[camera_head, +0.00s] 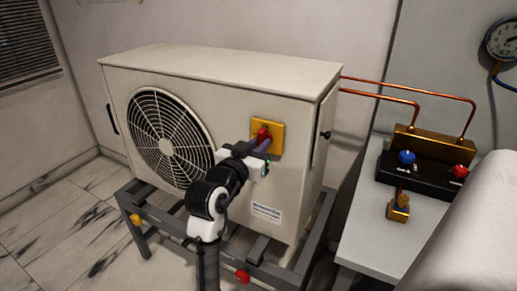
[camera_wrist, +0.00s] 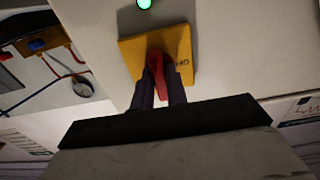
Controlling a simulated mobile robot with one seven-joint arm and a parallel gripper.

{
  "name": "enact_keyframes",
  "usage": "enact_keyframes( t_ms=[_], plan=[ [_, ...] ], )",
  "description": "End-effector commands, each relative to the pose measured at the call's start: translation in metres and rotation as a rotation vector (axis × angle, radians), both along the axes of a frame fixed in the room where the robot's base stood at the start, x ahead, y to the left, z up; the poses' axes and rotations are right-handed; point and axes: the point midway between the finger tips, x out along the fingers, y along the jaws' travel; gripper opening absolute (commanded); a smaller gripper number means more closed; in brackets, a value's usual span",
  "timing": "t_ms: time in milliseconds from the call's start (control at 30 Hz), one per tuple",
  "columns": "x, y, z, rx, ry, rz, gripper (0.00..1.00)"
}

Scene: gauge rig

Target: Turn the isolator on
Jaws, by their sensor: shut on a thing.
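The isolator is a yellow plate (camera_head: 274,129) with a red knob (camera_head: 262,134) on the front of the beige outdoor unit. In the wrist view the yellow plate (camera_wrist: 180,45) looks tilted, and the red handle (camera_wrist: 158,70) points down between the fingers. Some dark lettering shows on the plate beside the handle. My gripper (camera_head: 264,145) reaches the isolator from the front. It is shut on the red handle, with one finger on each side in the wrist view (camera_wrist: 160,85). The fingers hide part of the handle.
The beige unit (camera_head: 220,60) has a fan grille (camera_head: 168,137) left of my arm and stands on a grey frame (camera_head: 165,212). A green lamp (camera_wrist: 144,4) is lit by the plate. At right, a bench (camera_head: 365,235) holds a brass manifold (camera_head: 430,145) with blue and red knobs.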

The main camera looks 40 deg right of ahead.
Motion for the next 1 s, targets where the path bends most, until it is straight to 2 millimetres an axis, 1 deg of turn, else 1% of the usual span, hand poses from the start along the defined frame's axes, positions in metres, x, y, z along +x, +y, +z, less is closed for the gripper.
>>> enact_keyframes(
  t_ms=[500,533,667,700,1000],
  plan=[
    [-0.0001,0.0000,-0.0005,0.009,-0.017,0.000,0.00],
    [-0.0001,0.0000,-0.0005,0.009,-0.017,0.000,0.17],
    [-0.0001,0.0000,-0.0003,0.008,-0.016,0.000,0.34],
    [-0.0001,0.0000,-0.0003,0.008,-0.016,0.000,0.36],
    [-0.0007,0.0021,-0.0003,0.007,-0.016,0.000,0.36]
  ],
)
